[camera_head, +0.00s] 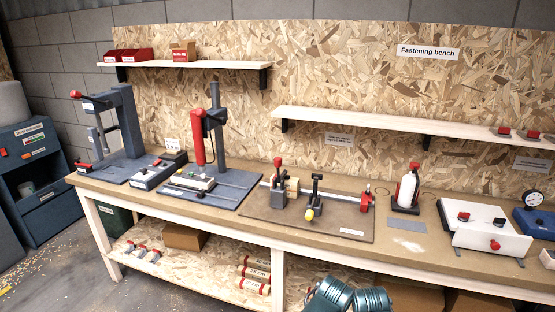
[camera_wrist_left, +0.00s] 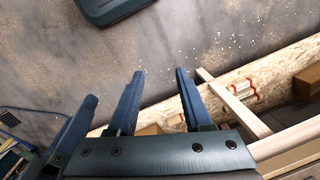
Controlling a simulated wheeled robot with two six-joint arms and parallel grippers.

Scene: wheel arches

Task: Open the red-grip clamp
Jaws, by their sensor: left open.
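The clamp with a red grip (camera_head: 278,163) stands on a brown board (camera_head: 330,225) in the middle of the bench in the head view. Its grip points up above a dark grey body (camera_head: 279,186). A wooden block (camera_head: 292,187) sits right beside it. My left gripper (camera_wrist_left: 160,72) is open and empty in the left wrist view, over the floor near the bench's lower shelf, away from the clamp. My right gripper is not in view.
A white bottle (camera_head: 407,188) and a white fixture box (camera_head: 485,230) stand to the right. A wall shelf (camera_head: 370,124) hangs behind. The lower shelf holds labelled rolls (camera_head: 254,273). Parts of my arm show at bottom centre.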

